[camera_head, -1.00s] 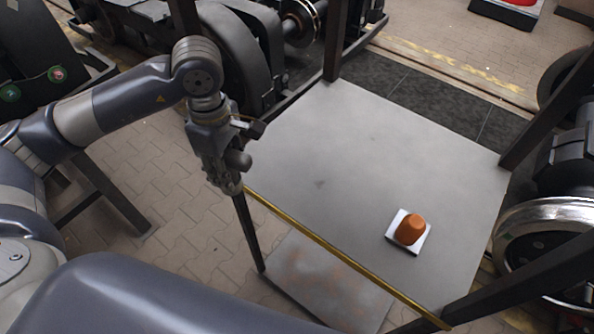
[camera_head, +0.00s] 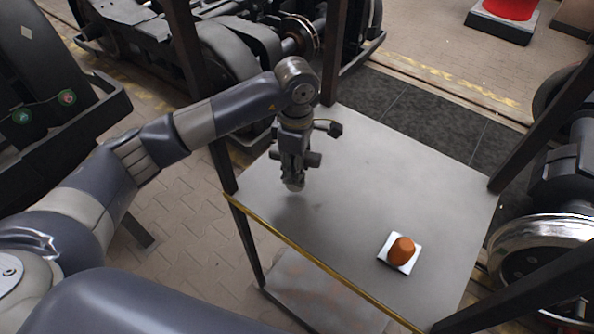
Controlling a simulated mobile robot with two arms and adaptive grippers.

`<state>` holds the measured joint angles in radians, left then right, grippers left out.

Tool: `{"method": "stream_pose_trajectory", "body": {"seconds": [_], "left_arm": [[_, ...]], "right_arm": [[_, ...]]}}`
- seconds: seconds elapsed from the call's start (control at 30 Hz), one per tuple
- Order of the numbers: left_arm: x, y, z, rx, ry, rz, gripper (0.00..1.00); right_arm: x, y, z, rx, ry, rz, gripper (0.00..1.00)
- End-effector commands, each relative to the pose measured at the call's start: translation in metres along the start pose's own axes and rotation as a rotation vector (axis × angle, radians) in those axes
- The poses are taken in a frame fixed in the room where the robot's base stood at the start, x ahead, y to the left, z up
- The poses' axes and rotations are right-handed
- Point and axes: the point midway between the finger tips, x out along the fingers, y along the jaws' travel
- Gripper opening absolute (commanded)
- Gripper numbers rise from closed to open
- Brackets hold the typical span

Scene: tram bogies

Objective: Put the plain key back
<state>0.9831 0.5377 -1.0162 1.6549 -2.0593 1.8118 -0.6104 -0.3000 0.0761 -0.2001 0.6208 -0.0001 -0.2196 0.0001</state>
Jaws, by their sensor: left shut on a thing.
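My left gripper (camera_head: 294,184) points down over the left part of the grey table top (camera_head: 400,155), with a faint shadow below it. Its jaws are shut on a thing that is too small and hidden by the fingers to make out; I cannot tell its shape. I see no plain key lying on the table. My right gripper is out of view.
The middle is clear. Wheelsets stand around.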

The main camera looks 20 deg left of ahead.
Motion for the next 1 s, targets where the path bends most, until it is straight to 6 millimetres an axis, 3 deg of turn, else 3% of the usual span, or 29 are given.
{"method": "stream_pose_trajectory", "body": {"seconds": [0.17,0.37,0.73,0.77,0.83,1.0], "left_arm": [[0.006,0.002,0.002,-0.001,0.000,-0.002,0.00],[0.031,0.002,0.002,-0.001,-0.001,-0.002,0.00],[0.039,0.003,0.002,0.000,0.000,0.002,0.00],[0.040,0.002,0.002,0.000,0.000,0.001,0.35],[0.038,0.002,0.002,0.000,0.000,0.000,0.51],[0.038,0.002,0.002,0.000,0.000,0.000,0.53]], "right_arm": [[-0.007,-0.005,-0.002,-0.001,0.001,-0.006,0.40],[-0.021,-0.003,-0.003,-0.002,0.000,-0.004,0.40],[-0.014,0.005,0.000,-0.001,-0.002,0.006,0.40],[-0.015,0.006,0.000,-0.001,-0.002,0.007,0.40],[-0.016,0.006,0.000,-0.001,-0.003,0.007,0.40],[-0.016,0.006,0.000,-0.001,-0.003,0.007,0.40]]}}
